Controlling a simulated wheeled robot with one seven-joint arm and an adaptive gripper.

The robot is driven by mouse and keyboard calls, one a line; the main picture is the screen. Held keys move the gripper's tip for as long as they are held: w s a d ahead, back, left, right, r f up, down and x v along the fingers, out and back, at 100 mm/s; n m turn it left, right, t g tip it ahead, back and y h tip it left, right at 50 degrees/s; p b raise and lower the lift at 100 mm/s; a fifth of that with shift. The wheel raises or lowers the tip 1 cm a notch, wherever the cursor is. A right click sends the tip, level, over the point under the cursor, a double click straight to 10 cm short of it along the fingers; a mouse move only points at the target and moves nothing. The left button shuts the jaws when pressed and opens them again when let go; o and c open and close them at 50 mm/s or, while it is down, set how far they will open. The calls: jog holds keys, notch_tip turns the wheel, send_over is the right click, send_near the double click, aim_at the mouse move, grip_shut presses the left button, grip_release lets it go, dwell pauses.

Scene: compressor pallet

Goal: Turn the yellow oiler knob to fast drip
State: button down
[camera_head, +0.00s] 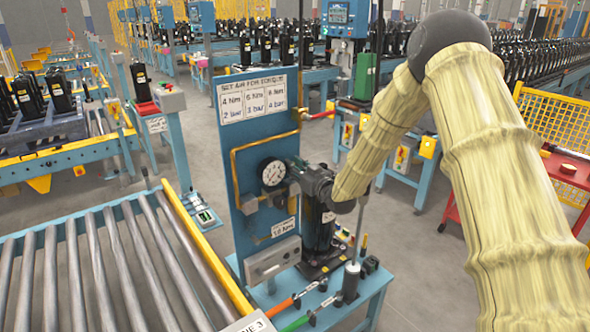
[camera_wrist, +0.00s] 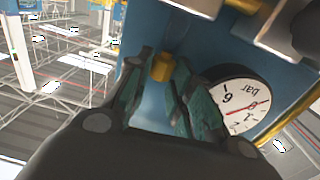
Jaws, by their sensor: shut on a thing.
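The yellow oiler knob (camera_wrist: 162,67) shows in the wrist view between the green-padded fingers of my gripper (camera_wrist: 160,78), in front of the blue panel. My gripper is shut on it. In the head view my gripper (camera_head: 291,178) reaches the blue panel (camera_head: 230,155) from the right, just beside the pressure gauge (camera_head: 272,172). My gripper hides the knob there. The gauge also shows in the wrist view (camera_wrist: 240,105), close to the right finger, upside down with its red needle visible. I cannot read any drip marking by the knob.
A torque and air sign (camera_head: 258,95) is on the panel above the gauge. A grey box (camera_head: 273,262) is below it. A black cylinder (camera_head: 318,228) stands on the blue bench (camera_head: 375,280) under my arm. A roller conveyor (camera_head: 100,270) lies to the left.

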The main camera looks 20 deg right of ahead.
jog(key=shift+w+d+r+n+g+y+b, duration=0.15)
jog(key=shift+n+g+y+b, duration=0.25)
jog(key=shift+n+y, duration=0.25)
jog(key=shift+d+f+n+g+y+b, duration=0.15)
jog(key=shift+n+g+y+b, duration=0.25)
jog(key=shift+y, duration=0.35)
jog(key=shift+r+n+y, duration=0.15)
jog(key=shift+n+y, duration=0.1)
jog(key=shift+y, duration=0.05)
jog(key=c, duration=1.5)
grip_release()
jog(key=shift+c, duration=0.2)
jog(key=shift+d, duration=0.1)
jog(key=v, duration=1.2)
